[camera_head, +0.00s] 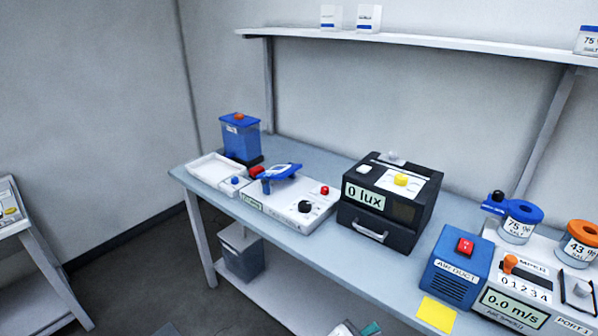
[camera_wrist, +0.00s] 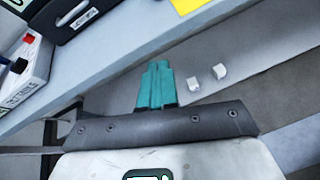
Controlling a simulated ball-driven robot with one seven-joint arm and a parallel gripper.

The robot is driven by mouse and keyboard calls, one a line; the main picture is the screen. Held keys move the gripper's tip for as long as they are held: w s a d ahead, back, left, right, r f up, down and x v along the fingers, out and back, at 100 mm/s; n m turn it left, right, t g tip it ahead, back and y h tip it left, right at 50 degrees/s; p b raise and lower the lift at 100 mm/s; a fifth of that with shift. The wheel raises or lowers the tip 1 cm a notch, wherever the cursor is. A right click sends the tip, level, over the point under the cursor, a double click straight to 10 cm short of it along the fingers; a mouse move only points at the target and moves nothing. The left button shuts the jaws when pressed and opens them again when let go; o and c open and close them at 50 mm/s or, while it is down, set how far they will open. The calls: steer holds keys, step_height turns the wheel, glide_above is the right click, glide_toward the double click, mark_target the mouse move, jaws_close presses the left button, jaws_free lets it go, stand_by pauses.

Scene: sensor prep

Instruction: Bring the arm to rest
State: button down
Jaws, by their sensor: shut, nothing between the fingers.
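My gripper (camera_wrist: 156,66) has teal fingers, which lie together with nothing between them in the wrist view. It is in front of the workbench (camera_wrist: 165,32), beside and apart from its front edge. In the head view, a small teal part of my gripper (camera_head: 370,328) shows at the bottom edge.
On the bench stand a black lux box (camera_head: 385,205), a blue air duct unit (camera_head: 455,268), a white panel (camera_head: 290,215) and a blue container (camera_head: 241,138). A yellow sheet (camera_head: 436,314) lies at the front edge. Two small white blocks (camera_wrist: 193,84) (camera_wrist: 219,71) lie below.

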steer(key=s+d+f+m+g+y, duration=0.2)
steer(key=s+d+f+m+g, duration=0.15)
steer(key=s+d+m, duration=0.45)
steer(key=s+d+f+m+g+y, duration=0.25)
steer(key=s+d+f+m, duration=0.2)
steer(key=s+m, duration=0.35)
steer(key=s+r+m+g+y, duration=0.2)
steer(key=s+m+y, duration=0.2)
steer(key=s+m, duration=0.4)
steer(key=s, duration=0.6)
steer(key=shift+s+m, duration=0.25)
steer(key=shift+m, duration=0.15)
steer(key=shift+r, duration=0.1)
